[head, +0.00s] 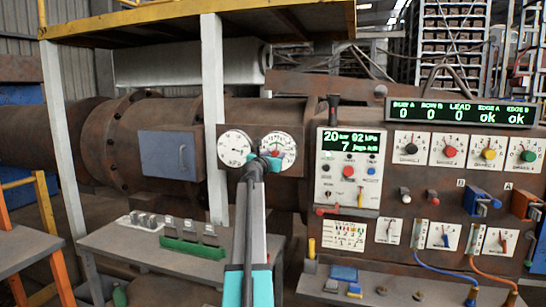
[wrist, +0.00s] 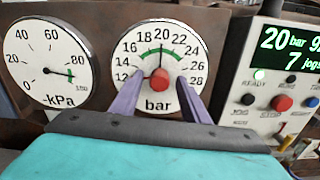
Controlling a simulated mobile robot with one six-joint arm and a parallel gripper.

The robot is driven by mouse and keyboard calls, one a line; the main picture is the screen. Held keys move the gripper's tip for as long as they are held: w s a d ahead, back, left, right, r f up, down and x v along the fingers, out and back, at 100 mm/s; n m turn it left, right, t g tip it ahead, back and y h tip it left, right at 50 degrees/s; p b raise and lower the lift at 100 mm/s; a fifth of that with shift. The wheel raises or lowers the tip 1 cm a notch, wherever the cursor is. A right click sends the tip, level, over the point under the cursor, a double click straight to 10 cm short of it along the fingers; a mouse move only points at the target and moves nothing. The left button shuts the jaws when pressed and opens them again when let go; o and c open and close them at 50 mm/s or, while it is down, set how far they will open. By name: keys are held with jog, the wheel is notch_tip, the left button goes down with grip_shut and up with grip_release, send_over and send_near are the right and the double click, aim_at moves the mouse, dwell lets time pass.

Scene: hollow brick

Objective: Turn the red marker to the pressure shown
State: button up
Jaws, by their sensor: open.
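The bar gauge (wrist: 158,110) has a white dial numbered 12 to 28, with a green arc across its top. Its dark needle (wrist: 160,56) points up near 20. A round red piece (wrist: 159,80) sits at the dial's centre; I cannot tell where a red marker tip points. The display (wrist: 292,48) reads 20 bar; in the head view it (head: 350,141) reads 20 bar, 92 kPa, 7 jogs left. My gripper (wrist: 160,76) is open, its purple fingers on either side of the red piece. Contact is unclear. In the head view my gripper (head: 264,163) partly covers the gauge (head: 283,141).
The -kPa gauge (wrist: 48,66) is just left, its needle near the green mark. The control panel (head: 347,175) with knobs and switches is close on the right. A white post (head: 214,120) stands left of the gauges. A shelf with a green block (head: 193,248) lies lower left.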

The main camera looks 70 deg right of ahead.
jog(key=c, duration=0.9)
jog(key=shift+a, duration=0.45)
jog(key=shift+c, duration=0.8)
jog(key=shift+d, duration=0.35)
